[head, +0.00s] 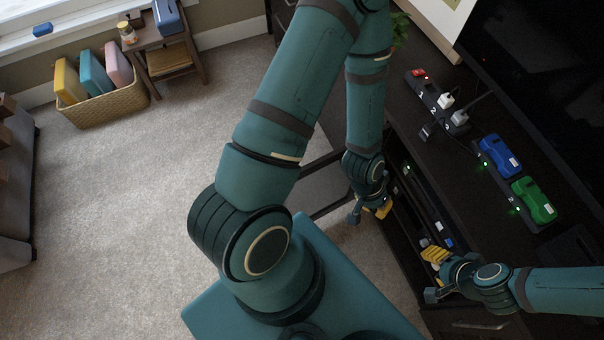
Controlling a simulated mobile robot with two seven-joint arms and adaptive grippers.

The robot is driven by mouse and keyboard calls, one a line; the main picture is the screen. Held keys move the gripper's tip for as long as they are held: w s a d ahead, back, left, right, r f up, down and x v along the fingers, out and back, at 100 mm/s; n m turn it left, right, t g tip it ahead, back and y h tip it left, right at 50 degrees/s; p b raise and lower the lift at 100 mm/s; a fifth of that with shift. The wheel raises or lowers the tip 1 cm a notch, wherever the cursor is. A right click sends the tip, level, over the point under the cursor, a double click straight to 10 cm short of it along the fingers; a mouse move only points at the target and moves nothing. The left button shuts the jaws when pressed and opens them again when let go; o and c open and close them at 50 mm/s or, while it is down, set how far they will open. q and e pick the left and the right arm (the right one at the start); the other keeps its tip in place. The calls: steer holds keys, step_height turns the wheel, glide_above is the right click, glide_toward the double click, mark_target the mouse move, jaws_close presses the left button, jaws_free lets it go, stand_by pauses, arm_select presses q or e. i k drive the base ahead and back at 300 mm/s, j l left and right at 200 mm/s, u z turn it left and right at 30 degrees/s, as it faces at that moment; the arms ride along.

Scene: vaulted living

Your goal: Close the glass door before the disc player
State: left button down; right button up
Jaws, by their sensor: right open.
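The glass door (322,187), a dark frame around a greyish pane, stands open, sticking out to the left from the front of the dark cabinet. My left arm covers part of it. The disc player (428,205) appears to be the slim dark unit with a small green light inside the open cabinet front. My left gripper (369,212) is beside the door's cabinet-side end, in front of the opening; its fingers look apart and empty. Whether it touches the door is unclear. My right gripper (435,275) is open and empty at the near end of the opening.
On the cabinet top (420,155) lie a power strip (437,103) with plugs, a blue device (500,157) and a green device (534,200). A television (540,70) stands behind. A basket (105,105) and side table (168,50) are far left. The carpet (120,210) between is clear.

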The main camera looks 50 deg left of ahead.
mark_target(331, 189)
steer(key=k+z, duration=0.3)
steer(key=k, duration=0.55)
steer(key=k+j+z, duration=0.15)
steer(key=j, duration=0.15)
steer(key=k+j+z, duration=0.1)
steer(key=j, duration=0.2)
steer(key=k+j+z, duration=0.25)
steer(key=j, duration=0.65)
steer(key=k+j+z, duration=0.15)
steer(key=j, duration=0.2)
steer(key=j+z, duration=0.2)
steer(key=j, duration=0.7)
steer(key=k+j+z, duration=0.15)
steer(key=j, duration=0.75)
